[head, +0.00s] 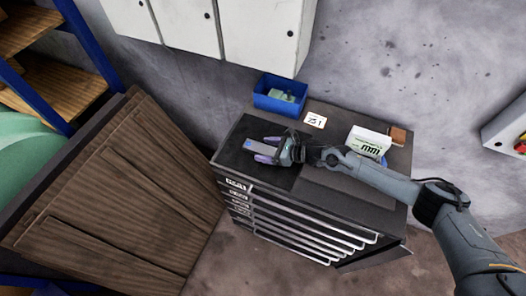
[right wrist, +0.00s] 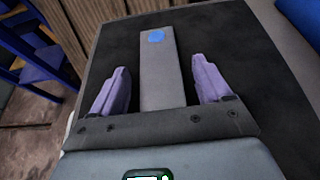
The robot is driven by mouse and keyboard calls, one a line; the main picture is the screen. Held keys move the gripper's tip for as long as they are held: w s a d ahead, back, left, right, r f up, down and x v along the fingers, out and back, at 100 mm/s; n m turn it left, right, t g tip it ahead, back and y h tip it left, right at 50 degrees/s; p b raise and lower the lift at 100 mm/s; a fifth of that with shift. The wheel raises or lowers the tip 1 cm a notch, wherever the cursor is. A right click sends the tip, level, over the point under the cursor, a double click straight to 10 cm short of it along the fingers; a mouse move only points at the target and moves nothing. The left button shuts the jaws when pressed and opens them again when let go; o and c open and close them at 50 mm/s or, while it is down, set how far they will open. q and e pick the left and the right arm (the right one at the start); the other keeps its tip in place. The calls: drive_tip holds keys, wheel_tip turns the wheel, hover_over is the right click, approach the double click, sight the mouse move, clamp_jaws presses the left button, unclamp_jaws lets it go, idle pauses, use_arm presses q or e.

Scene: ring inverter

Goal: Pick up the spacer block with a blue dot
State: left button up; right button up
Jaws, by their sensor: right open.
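The spacer block (right wrist: 160,72) is a long grey bar with a blue dot (right wrist: 157,36) near its far end. It lies on the dark top of the tool cabinet. My right gripper (right wrist: 161,65) is open, with one purple finger on each side of the block and a visible gap to both. The near end of the block is hidden by the gripper body. In the head view the right gripper (head: 264,149) is over the left part of the cabinet top, and the block (head: 257,146) shows pale between its fingers. My left gripper is not in view.
A blue bin (head: 268,101) with a greenish thing inside stands at the back of the cabinet (head: 310,222). A white number card (head: 315,120), a white-green box (head: 366,143) and a small brown block (head: 398,135) are to the right. Brown wooden panels (head: 120,190) stand at left.

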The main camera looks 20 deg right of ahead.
drive_tip(key=shift+c, duration=0.3)
drive_tip(key=c, duration=1.2)
drive_tip(key=shift+r, duration=0.1)
drive_tip(key=shift+c, duration=0.5)
